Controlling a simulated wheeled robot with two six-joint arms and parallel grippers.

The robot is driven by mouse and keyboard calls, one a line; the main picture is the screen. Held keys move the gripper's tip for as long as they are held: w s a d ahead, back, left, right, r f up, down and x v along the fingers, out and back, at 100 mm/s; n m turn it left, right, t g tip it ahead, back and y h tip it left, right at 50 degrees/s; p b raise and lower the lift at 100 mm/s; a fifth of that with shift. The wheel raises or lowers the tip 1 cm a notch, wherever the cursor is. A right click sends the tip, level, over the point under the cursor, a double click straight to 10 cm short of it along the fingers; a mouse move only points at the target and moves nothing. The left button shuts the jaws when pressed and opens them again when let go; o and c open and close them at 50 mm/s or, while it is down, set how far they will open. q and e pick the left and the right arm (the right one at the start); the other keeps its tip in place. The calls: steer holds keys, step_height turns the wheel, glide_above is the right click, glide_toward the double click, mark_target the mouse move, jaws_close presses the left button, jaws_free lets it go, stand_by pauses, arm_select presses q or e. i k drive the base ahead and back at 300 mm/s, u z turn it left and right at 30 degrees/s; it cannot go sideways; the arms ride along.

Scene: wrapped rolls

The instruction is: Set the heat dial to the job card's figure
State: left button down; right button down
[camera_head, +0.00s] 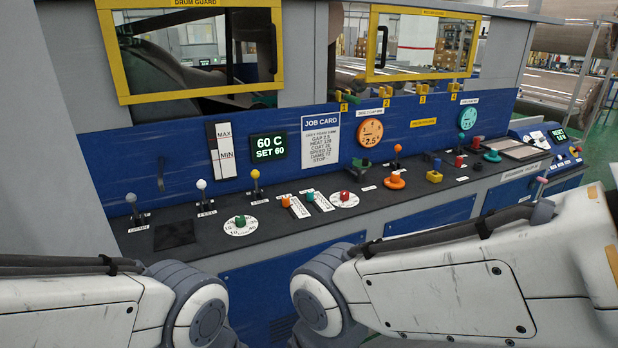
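The job card (321,140) is a white sheet with a blue heading on the blue back panel. It has a HEAT line, but its small figure is too blurred to read surely. Left of it, a dark display (268,147) reads 60 C, SET 60 in green. On the dark console top are a white numbered dial with a green knob (240,222) and a white dial with a red knob (345,197). Their labels are too small to tell which one is for heat. Both my arms reach in at the bottom, but their grippers are outside the picture.
Orange and teal sliders (287,202) lie between the dials. Round orange (370,132) and teal gauges are on the back panel. Yellow-framed guard windows (190,98) stand above.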

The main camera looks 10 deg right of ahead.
mark_target(345, 194)
steer(key=z, duration=0.45)
steer(key=i, duration=0.65)
steer(key=z, duration=0.7)
steer(key=i, duration=0.8)
steer(key=u, duration=0.6)
steer(key=i, duration=0.85)
steer(key=u, duration=0.7)
